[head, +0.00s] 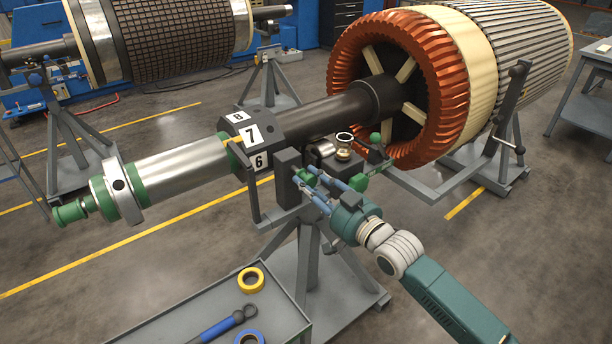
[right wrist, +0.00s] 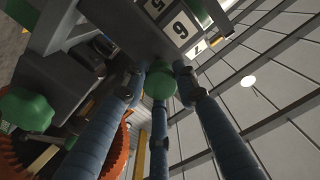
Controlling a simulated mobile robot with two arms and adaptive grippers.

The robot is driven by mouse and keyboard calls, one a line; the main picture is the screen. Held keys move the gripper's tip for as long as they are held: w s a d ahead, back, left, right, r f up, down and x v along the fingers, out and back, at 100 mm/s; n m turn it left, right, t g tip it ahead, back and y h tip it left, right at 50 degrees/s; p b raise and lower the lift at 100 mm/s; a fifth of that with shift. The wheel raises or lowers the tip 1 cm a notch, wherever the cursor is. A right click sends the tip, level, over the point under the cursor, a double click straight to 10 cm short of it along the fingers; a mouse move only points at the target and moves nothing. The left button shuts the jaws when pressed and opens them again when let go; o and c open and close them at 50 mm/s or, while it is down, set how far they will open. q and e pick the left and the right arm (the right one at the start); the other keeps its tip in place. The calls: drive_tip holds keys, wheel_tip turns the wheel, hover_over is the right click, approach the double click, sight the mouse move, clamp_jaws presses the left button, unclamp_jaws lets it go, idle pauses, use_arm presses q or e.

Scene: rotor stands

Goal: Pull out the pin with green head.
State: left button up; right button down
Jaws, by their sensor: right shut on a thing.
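The pin's green round head (right wrist: 160,83) shows in the right wrist view, between the tips of three blue fingers. In the head view the green head (head: 309,178) is partly covered by the fingers, beside the grey bracket of the near stand (head: 288,178). My right gripper (head: 306,183), also seen in the right wrist view (right wrist: 160,88), is shut on the green head. The pin's shaft is hidden, so I cannot tell how deep it sits. My left gripper is not in view.
A grey cart (head: 190,318) holds tape rolls and a blue-handled tool (head: 222,326).

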drive_tip(key=shift+f, duration=0.1)
drive_tip(key=c, duration=1.3)
unclamp_jaws()
drive_tip(key=shift+s+d, duration=0.2)
drive_tip(key=shift+s+d, duration=0.2)
drive_tip(key=shift+s, duration=0.15)
drive_tip(key=v, duration=1.1)
